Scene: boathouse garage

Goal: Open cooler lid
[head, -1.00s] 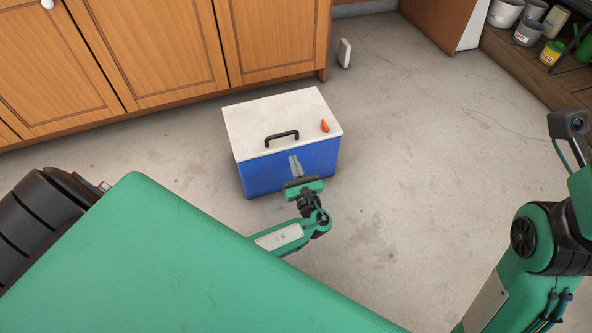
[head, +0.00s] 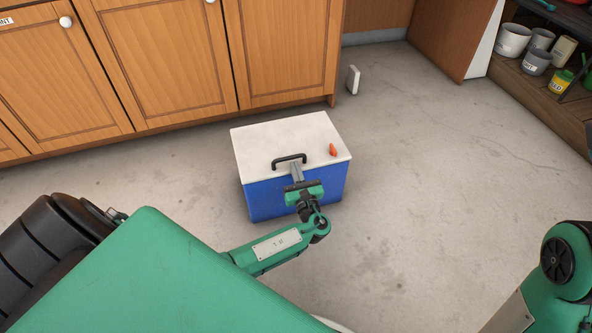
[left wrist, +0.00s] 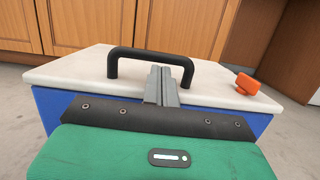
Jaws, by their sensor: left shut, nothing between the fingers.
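The cooler stands on the floor with a blue body (head: 270,197) and a white lid (head: 270,137), which is closed. A black handle (head: 289,160) is on the lid near its front edge; it also shows in the left wrist view (left wrist: 150,56). My left gripper (head: 296,168) is shut and empty at the front of the cooler. In the left wrist view its fingertips (left wrist: 162,72) overlap the right half of the handle; I cannot tell if they touch it. My right gripper is out of view; only part of my right arm shows.
An orange object (head: 333,149) lies on the lid at the right; it also shows in the left wrist view (left wrist: 247,83). Wooden cabinets (head: 170,60) stand behind the cooler. A shelf with pots (head: 514,40) is at the back right. The floor (head: 430,170) right of the cooler is clear.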

